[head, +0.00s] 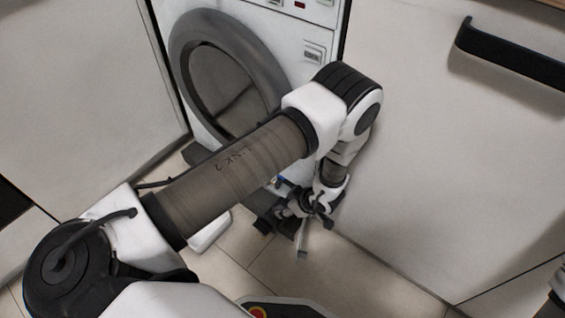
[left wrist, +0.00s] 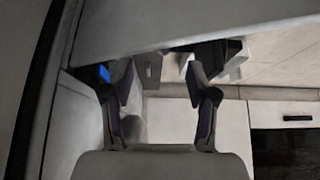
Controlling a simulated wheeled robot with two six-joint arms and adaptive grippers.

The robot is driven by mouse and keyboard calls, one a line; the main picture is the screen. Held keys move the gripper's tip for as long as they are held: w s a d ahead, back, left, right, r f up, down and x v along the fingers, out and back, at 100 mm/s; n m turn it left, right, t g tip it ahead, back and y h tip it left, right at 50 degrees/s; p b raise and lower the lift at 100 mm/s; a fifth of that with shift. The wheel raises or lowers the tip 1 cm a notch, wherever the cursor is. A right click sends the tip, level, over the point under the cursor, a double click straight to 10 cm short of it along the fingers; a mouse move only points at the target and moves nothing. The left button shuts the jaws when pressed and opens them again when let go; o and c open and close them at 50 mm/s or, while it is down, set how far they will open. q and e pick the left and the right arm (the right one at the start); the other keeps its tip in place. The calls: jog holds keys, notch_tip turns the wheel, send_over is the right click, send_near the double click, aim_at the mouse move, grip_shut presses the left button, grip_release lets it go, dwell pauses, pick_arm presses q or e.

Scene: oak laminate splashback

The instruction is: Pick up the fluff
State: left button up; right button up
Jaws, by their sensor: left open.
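I cannot make out any fluff for certain in either view. The washing machine (head: 300,75) stands at the back, its round door (head: 228,85) shut; my left arm crosses in front of its lower part. My left gripper (head: 285,232) is low in front of the machine's lower right corner, above the floor. In the left wrist view its two fingers (left wrist: 161,80) are spread apart, with nothing visibly held between them. A small blue part (left wrist: 104,73) shows beside the left finger; it also shows in the head view (head: 279,180), close to the gripper.
A white cabinet front (head: 450,150) with a black handle (head: 510,57) is close on the right. Another pale panel (head: 85,80) stands on the left. The tiled floor (head: 345,275) is clear in front of the right cabinet.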

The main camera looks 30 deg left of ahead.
aim_at(278, 209)
pick_arm(q)
jog(key=b+x, duration=0.4)
jog(key=x, duration=0.2)
jog(key=shift+s+f, duration=0.15)
jog(key=shift+f, duration=0.25)
jog(key=shift+a, duration=0.2)
jog(key=shift+r, duration=0.1)
jog(key=c, duration=0.5)
jog(key=shift+c, duration=0.2)
